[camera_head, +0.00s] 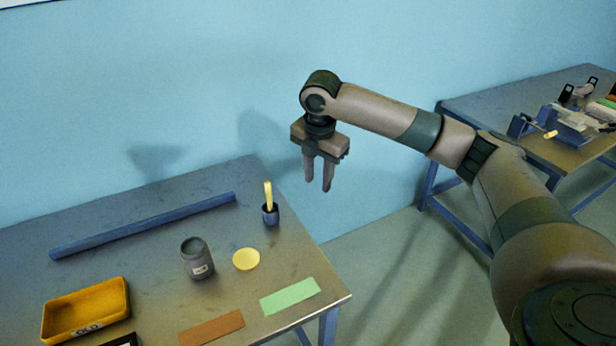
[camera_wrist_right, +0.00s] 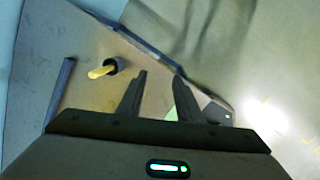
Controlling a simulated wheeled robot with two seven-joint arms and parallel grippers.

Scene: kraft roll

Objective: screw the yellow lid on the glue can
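The grey glue can (camera_head: 198,262) stands upright and open on the metal table (camera_head: 160,215), with a small label on its front. The yellow lid (camera_head: 246,259) lies flat on the table just right of the can, apart from it. My right gripper (camera_head: 317,188) hangs in the air beyond the table's right edge, above and to the right of the lid. Its two fingers are apart with nothing between them. In the right wrist view the fingers (camera_wrist_right: 155,98) are also spread and empty; can and lid do not show there. My left gripper is not seen.
A dark cup with a yellow-handled tool (camera_head: 270,214) stands behind the lid. A blue bar (camera_head: 145,226) lies along the back. A yellow tray (camera_head: 86,311), a brown strip (camera_head: 211,328) and a green strip (camera_head: 290,297) lie in front. A second table (camera_head: 480,105) stands at the right.

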